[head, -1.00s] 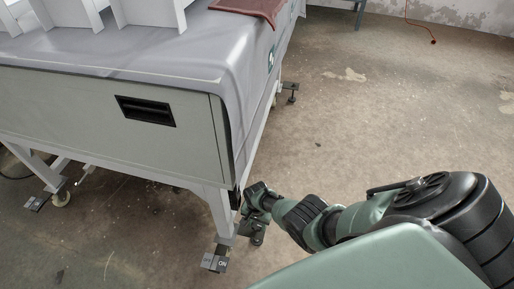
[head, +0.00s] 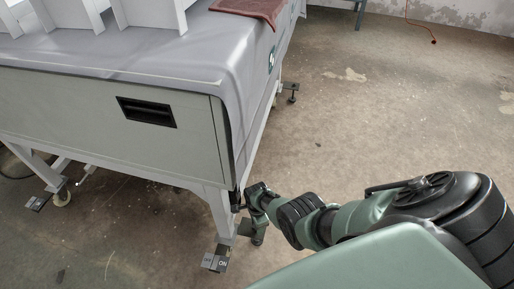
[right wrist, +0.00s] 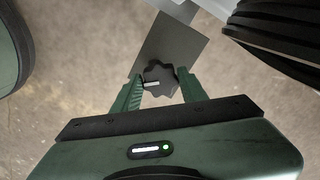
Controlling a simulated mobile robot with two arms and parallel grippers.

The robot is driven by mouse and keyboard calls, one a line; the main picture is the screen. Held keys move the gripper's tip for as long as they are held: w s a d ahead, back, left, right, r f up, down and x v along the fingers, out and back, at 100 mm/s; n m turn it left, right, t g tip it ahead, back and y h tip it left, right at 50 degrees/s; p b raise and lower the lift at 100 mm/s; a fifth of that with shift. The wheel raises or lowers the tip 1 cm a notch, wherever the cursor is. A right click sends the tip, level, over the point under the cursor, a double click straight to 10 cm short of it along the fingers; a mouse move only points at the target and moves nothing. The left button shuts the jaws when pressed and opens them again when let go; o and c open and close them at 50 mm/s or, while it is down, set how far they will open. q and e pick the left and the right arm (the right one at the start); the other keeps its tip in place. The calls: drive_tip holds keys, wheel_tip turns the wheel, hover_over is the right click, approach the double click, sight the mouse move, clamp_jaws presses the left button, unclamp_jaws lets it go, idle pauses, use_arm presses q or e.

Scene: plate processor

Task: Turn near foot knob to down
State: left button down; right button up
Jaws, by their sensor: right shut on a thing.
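The grey plate processor (head: 70,95) stands on white legs at the left in the head view. My right gripper (right wrist: 158,82) is shut on this knob, one green finger on each side. In the head view the gripper is low beside the near leg, and the knob cannot be made out there. My left gripper is not in view.
Another foot (head: 291,92) stands farther back along the right side, and one (head: 38,202) is at the left near a caster (head: 61,198). A reddish cloth (head: 250,10) lies on top of the machine. The concrete floor (head: 370,110) to the right is clear.

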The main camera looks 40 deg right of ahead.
drive_tip(key=shift+d, duration=0.1)
idle(0.5)
drive_tip(key=o, duration=1.4)
drive_tip(key=shift+c, duration=0.2)
drive_tip(key=shift+r+p, duration=0.35)
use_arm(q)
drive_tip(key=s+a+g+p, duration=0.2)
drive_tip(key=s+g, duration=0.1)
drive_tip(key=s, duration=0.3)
use_arm(e)
wheel_tip(320, 180, up, 3)
drive_tip(key=shift+f, duration=0.15)
wheel_tip(320, 180, up, 2)
drive_tip(key=p, duration=0.2)
drive_tip(key=shift+r+p, duration=0.2)
drive_tip(key=shift+p, duration=0.15)
drive_tip(key=shift+r+p, duration=0.7)
drive_tip(key=shift+r, duration=0.15)
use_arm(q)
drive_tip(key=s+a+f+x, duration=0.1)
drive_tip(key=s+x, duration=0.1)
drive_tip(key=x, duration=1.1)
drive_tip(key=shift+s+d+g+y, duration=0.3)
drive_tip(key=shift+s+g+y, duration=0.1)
use_arm(e)
drive_tip(key=shift+r, duration=0.15)
